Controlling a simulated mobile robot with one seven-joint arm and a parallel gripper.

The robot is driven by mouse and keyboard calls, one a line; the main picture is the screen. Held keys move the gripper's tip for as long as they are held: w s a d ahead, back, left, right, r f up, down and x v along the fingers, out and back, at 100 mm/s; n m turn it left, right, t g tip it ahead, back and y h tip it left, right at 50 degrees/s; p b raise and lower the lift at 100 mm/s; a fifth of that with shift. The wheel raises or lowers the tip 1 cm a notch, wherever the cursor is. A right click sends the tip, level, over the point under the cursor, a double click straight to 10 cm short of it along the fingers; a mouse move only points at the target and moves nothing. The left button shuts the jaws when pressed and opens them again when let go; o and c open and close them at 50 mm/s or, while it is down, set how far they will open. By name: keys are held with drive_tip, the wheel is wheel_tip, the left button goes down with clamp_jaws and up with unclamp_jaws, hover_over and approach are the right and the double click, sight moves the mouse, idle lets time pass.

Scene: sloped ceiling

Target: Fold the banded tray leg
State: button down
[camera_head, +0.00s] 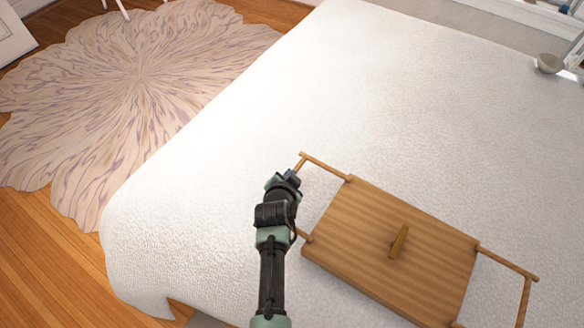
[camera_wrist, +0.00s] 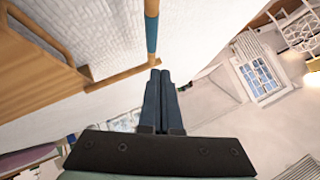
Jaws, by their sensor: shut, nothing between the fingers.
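The wooden tray (camera_head: 345,225) lies on the white bed with a leg frame sticking out at each end. The left leg frame (camera_head: 325,165) is the one near my gripper; the right leg frame (camera_head: 508,262) is farther off. In the wrist view, a blue band (camera_wrist: 151,35) wraps one bar of the near leg, and the tray board (camera_wrist: 35,75) is at left. In the head view my arm hides the band. My gripper (camera_head: 293,174) is shut and empty, with its fingertips (camera_wrist: 160,72) close to the leg's corner. I cannot tell whether they touch it.
A small wooden bar (camera_head: 398,242) stands out from the tray's middle. The white bed (camera_head: 230,140) is clear behind and left of the tray. A petal-shaped rug (camera_head: 130,85) covers the floor at left.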

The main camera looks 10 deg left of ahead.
drive_tip(key=shift+n+g+h, duration=0.4)
drive_tip(key=shift+n+h, duration=0.1)
drive_tip(key=shift+h, duration=0.3)
drive_tip(key=f+b, duration=0.1)
drive_tip(key=a+f+b, duration=0.1)
drive_tip(key=f+b, duration=0.2)
drive_tip(key=b, duration=0.1)
drive_tip(key=shift+w+a+f, duration=0.2)
drive_tip(key=shift+w+f, duration=0.05)
drive_tip(key=shift+w, duration=0.05)
drive_tip(key=shift+s+f, duration=0.15)
drive_tip(key=s+r+p, duration=0.3)
drive_tip(key=s+r, duration=0.4)
drive_tip(key=r, duration=0.4)
drive_tip(key=shift+a+r+p, duration=0.2)
drive_tip(key=shift+a+p, duration=0.05)
drive_tip(key=shift+p, duration=0.05)
